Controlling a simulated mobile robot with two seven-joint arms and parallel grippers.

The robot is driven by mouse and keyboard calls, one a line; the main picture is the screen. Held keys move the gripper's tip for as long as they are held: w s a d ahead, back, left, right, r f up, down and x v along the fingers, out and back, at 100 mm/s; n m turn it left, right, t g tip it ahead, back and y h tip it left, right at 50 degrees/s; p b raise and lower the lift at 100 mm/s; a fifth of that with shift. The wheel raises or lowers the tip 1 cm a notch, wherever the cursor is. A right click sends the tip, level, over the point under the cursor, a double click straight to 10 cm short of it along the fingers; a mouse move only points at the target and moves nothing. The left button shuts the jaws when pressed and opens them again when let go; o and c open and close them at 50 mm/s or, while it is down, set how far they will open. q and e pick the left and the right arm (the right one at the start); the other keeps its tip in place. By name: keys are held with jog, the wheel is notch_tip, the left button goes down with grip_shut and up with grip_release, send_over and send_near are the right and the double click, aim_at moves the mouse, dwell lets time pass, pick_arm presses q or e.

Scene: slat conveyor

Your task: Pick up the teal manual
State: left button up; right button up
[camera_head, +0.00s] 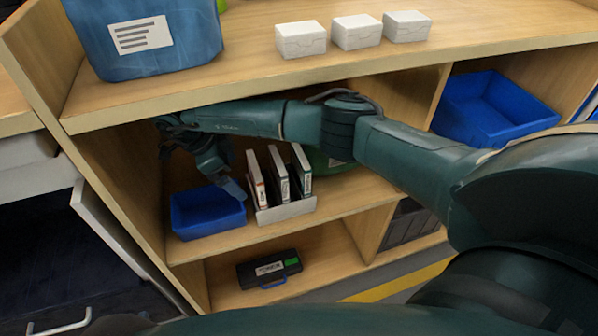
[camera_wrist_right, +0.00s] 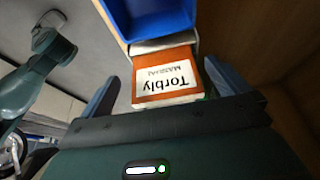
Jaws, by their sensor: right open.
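Three upright manuals with pale spines stand in a light grey holder (camera_head: 287,210) on the middle shelf: a left one with red on its spine (camera_head: 257,180), a middle one (camera_head: 279,175) and a right one (camera_head: 302,165). I cannot tell which is teal; their covers look dark or hidden. My right gripper (camera_head: 233,188) is just left of them. My left gripper is not in view.
A blue bin (camera_head: 208,228) stands left of the holder, close to my fingers; it also shows in the wrist view (camera_wrist_right: 150,22). A green object (camera_head: 330,162) is behind the manuals. The upper shelf board (camera_head: 250,82) is just above my arm. A black case (camera_head: 268,270) lies below.

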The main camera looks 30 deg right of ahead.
aim_at(297, 158)
jog(key=s+d, duration=0.1)
jog(key=d, duration=0.3)
jog(key=s+d, duration=0.1)
jog(key=d, duration=0.4)
jog(key=s+d, duration=0.1)
jog(key=d, duration=0.4)
jog(key=shift+s+d, duration=0.15)
jog(key=shift+s, duration=0.05)
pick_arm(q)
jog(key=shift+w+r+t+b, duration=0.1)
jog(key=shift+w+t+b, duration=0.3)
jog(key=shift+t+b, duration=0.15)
pick_arm(e)
jog(key=x, duration=0.5)
jog(key=shift+c, duration=0.2)
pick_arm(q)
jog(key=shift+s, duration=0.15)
pick_arm(e)
jog(key=c, duration=0.6)
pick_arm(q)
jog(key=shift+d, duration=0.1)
pick_arm(e)
jog(key=shift+r, duration=0.15)
jog(key=shift+c, duration=0.2)
